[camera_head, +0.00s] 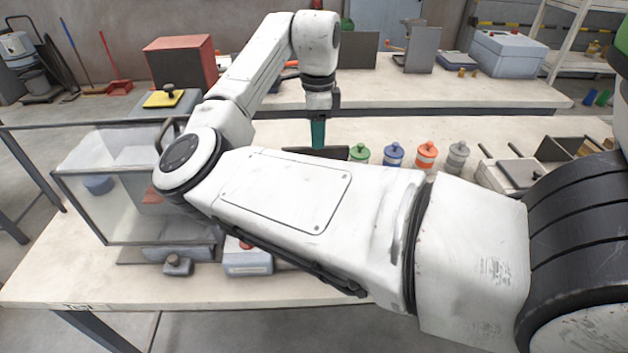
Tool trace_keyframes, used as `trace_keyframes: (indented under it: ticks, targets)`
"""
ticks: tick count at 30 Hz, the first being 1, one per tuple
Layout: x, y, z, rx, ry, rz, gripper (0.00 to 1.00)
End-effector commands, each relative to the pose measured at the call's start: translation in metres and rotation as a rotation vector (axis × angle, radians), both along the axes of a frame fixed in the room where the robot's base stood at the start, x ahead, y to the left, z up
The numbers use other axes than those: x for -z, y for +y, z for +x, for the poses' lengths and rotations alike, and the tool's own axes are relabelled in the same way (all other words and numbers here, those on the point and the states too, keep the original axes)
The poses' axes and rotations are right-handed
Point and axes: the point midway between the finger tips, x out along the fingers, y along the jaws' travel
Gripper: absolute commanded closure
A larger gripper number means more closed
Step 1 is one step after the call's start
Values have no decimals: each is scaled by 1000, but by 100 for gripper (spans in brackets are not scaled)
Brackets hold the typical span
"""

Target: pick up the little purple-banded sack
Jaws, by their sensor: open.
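No purple-banded sack can be made out; my arm covers much of the near bench. Several small banded containers stand in a row on the bench: a green one (360,153), a blue one (394,155), an orange one (426,155) and a grey one (457,157). My gripper (319,130) points down over the bench, left of the green one and apart from it. It is open, seen edge-on with a teal part showing; its lower end meets my forearm's outline, so what lies below is hidden.
A clear-walled case (110,195) with a dark frame stands on the bench at left. A dark tray (300,151) lies behind my arm. A grey box (507,173) and dark bins (570,150) are at right. A red box (180,62) stands farther back.

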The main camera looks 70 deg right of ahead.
Motion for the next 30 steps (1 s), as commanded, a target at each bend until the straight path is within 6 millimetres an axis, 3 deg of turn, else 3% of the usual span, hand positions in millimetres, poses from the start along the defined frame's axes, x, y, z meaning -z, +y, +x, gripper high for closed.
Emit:
trace_keyframes:
  ticks: [12, 20, 30]
  targets:
    - [48, 5, 4, -1, 0, 1, 58]
    - [52, 4, 4, -1, -1, 0, 58]
    - [52, 4, 4, -1, 0, 0, 89]
